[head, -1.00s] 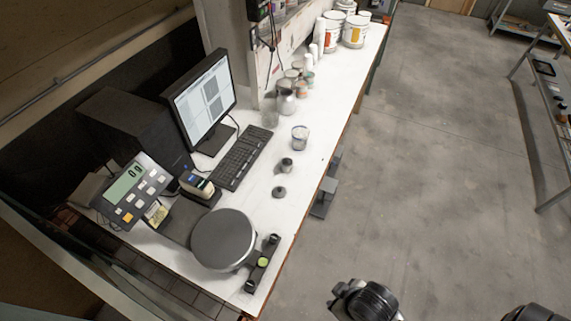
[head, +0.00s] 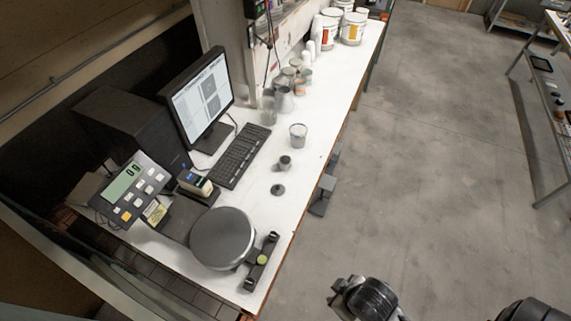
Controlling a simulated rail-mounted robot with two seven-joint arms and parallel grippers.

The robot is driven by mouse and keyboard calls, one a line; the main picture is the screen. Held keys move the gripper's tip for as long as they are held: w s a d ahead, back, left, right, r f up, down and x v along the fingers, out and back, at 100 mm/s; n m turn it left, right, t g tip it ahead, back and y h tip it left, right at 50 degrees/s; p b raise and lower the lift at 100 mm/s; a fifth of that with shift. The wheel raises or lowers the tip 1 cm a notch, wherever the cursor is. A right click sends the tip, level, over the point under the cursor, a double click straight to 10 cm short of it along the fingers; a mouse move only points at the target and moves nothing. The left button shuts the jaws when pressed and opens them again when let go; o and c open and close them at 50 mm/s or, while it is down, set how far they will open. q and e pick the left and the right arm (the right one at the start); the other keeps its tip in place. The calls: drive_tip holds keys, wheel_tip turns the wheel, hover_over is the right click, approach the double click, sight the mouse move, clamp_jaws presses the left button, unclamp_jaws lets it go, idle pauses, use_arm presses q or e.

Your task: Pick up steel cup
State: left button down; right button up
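A small dark grey metal cup (head: 284,163) stands upright on the white bench, right of the keyboard. A small dark round piece (head: 277,190) lies just in front of it. A larger silvery metal container (head: 284,100) stands farther back near the wall post. I cannot tell for sure which of these is the steel cup. A pale see-through cup with a bluish rim (head: 298,135) stands behind the small metal cup.
A round scale plate (head: 222,238) and its display (head: 132,191) fill the near end of the bench (head: 318,122). A monitor (head: 204,97) and keyboard (head: 241,156) stand along its left side. Paint buckets (head: 352,29) are at the far end. The floor to the right is open.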

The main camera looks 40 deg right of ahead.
use_arm(q)
drive_tip(key=c, duration=1.8)
unclamp_jaws()
drive_tip(key=o, duration=1.6)
